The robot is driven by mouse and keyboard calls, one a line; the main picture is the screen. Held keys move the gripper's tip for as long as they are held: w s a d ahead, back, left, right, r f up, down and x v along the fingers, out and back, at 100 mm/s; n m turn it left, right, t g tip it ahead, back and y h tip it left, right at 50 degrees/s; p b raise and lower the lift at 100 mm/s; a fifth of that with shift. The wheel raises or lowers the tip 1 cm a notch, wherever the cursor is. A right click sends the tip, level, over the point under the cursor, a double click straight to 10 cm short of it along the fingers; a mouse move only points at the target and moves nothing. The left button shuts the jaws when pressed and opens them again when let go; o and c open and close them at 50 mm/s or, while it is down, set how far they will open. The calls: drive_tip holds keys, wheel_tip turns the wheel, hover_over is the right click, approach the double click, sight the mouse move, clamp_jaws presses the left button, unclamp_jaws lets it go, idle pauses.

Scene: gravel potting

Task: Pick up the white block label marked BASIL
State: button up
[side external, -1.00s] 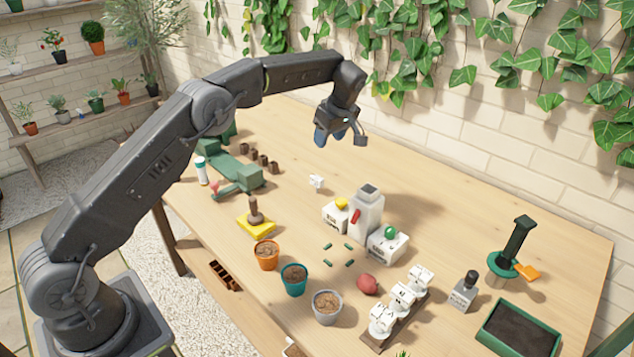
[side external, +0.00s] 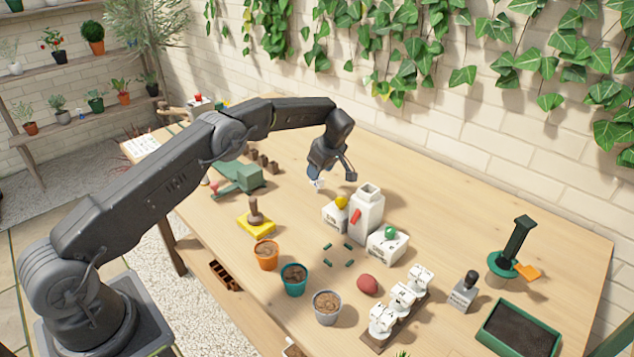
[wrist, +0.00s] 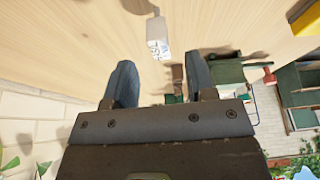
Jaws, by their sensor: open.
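The white block label (side external: 316,184) stands on the table, small, just under my gripper (side external: 322,170) in the side view. In the wrist view the white block label (wrist: 158,48) carries dark lettering that looks like part of BASIL, upside down or tilted. It lies ahead of the fingertips, roughly in line with the gap between them. My gripper (wrist: 158,66) shows two blue fingers spread apart with nothing between them. In the side view the gripper body partly covers the label.
A white container (side external: 368,215) with a red handle and white boxes with a yellow knob (side external: 341,202) and a green knob (side external: 390,233) stand to the right of the label. A green tool (side external: 240,178) lies to its left.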

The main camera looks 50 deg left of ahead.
sight(317, 185)
drive_tip(key=x, duration=0.4)
drive_tip(key=shift+d+f, duration=0.15)
drive_tip(key=shift+f, duration=0.35)
drive_tip(key=shift+c, duration=0.2)
clamp_jaws()
